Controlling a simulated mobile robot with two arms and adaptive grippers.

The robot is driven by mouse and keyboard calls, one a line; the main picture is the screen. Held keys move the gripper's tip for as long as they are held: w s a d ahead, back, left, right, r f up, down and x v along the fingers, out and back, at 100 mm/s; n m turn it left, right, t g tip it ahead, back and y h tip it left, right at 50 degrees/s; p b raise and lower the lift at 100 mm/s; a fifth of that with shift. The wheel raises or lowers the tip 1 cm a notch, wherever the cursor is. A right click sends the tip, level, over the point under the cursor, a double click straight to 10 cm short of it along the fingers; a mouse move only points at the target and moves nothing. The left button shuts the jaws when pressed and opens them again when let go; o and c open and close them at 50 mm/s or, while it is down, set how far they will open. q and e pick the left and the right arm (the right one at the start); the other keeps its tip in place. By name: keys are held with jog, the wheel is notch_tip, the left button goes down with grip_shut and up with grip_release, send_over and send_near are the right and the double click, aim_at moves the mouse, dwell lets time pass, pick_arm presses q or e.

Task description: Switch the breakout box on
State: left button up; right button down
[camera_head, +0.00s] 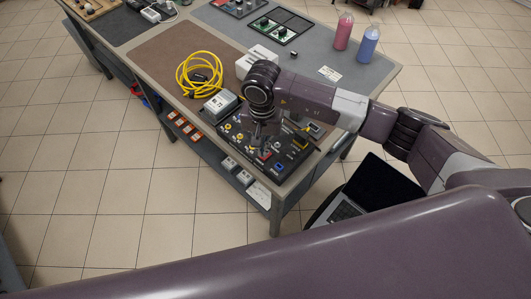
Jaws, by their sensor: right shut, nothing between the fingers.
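The breakout box appears to be the dark panel (287,167) with coloured knobs and sockets at the table's near corner. My right arm reaches in from the right over it. My right gripper (258,141) points down at the panel's middle, shut and empty. The gripper hides part of the panel, and I cannot tell whether the fingertips touch it. A red part (264,155) and a blue part (280,168) show just in front of the gripper. The switch's position is too small to tell. My left gripper is not in view.
A grey box (221,104) stands left of the panel, with a coiled yellow cable (199,75) behind it. White boxes (258,54) stand behind my wrist. Pink (343,31) and blue (367,45) bottles stand at the back right. A laptop (371,190) sits beside the table.

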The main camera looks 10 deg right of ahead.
jog(key=shift+f+b, duration=1.2)
jog(key=shift+b, duration=0.1)
dwell(0.9)
jog(key=shift+s+r, duration=0.1)
jog(key=shift+w+r+p, duration=0.2)
jog(key=shift+r+p, duration=0.3)
jog(key=shift+r, duration=0.4)
jog(key=shift+s+r+p, duration=0.1)
jog(key=shift+r+p, duration=0.8)
jog(key=shift+r, duration=1.65)
